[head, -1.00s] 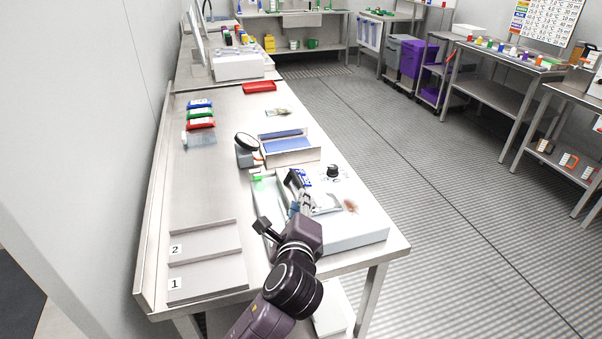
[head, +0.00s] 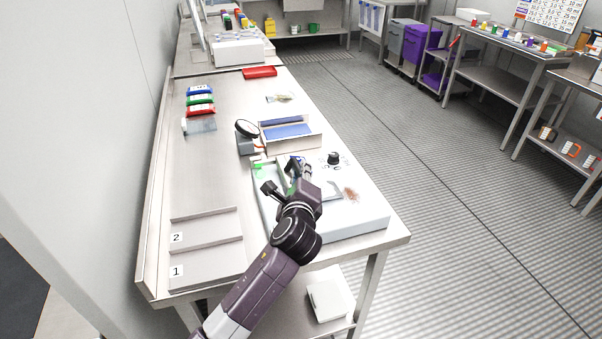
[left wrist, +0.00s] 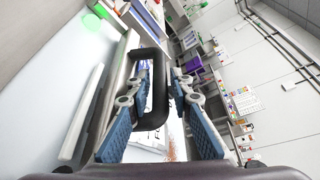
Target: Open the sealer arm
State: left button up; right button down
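The sealer (head: 355,222) is a pale, low box near the front right edge of the steel table, with a black knob (head: 333,158) on top. The black loop handle of its arm (left wrist: 158,110) shows large in the left wrist view. My left gripper (head: 300,172) is over the sealer in the head view and hides much of the arm. In the left wrist view its blue-padded fingers (left wrist: 165,125) stand apart, one on each side of the handle. I cannot tell whether they touch it. My right gripper is not in view.
An open tray with blue contents (head: 290,142) stands just behind the sealer. A round black-topped device (head: 246,130) is left of it. Numbered trays (head: 205,255) lie at the front left. Coloured packets (head: 200,104) lie farther back. The table's left middle is clear.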

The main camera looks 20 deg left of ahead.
pick_arm(q)
jog(key=shift+c, duration=0.5)
grip_shut()
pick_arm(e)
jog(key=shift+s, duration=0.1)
